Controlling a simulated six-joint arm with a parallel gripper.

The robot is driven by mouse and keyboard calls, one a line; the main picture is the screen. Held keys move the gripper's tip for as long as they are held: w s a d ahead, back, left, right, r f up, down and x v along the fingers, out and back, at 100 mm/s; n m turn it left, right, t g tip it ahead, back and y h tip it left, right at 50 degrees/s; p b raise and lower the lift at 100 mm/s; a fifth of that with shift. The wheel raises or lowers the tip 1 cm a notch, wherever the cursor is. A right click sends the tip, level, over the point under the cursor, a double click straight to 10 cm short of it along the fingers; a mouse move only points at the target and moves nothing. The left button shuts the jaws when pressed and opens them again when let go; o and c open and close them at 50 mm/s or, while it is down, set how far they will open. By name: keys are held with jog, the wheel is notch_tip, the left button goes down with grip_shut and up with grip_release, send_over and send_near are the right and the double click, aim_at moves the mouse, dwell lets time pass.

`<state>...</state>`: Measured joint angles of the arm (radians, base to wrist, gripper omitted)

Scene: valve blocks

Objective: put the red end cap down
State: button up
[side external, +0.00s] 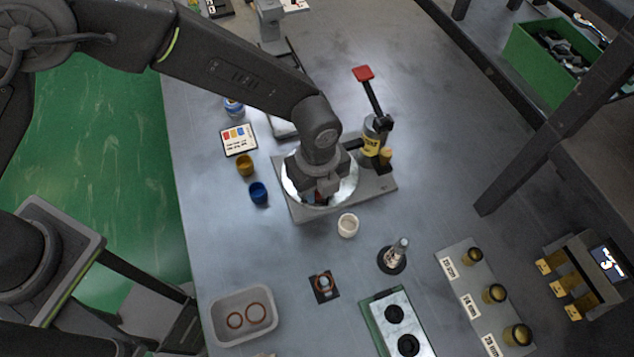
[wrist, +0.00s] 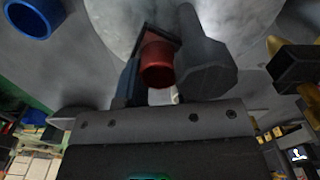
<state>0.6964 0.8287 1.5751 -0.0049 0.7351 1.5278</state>
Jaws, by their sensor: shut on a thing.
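The red end cap (wrist: 158,66) shows in the wrist view between the fingers of my gripper (wrist: 162,80), which is shut on it. In the side external view my gripper (side external: 324,192) points down over a grey base plate (side external: 377,186) with a round, shiny disc (side external: 291,180).
A red-handled lever press (side external: 371,135) rises close on the right. A grey tray (side external: 244,316) with rings is at the front left. Bare table lies left of the white cap.

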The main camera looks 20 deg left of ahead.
jog(key=shift+s+a+f, duration=0.1)
jog(key=shift+a+f, duration=0.05)
jog(key=shift+f, duration=0.45)
jog(key=o, duration=1)
jog(key=shift+c, duration=0.2)
notch_tip(320, 180, up, 14)
jog(key=shift+f, duration=0.25)
jog(key=s+a+r+n+t+h, duration=0.1)
jog(key=s+a+r+n+t, duration=0.1)
jog(key=a+r+n, duration=1.2)
jog(key=s+a+n+t, duration=0.1)
jog(key=s+a+n, duration=0.4)
jog(key=a, duration=0.3)
jog(key=s+a+n+t+y, duration=0.1)
jog(key=s+a+n+t, duration=0.1)
jog(key=s+a+n, duration=0.4)
jog(key=shift+s+a+r+t, duration=0.15)
jog(key=shift+s+a+t, duration=0.25)
jog(key=shift+a, duration=0.7)
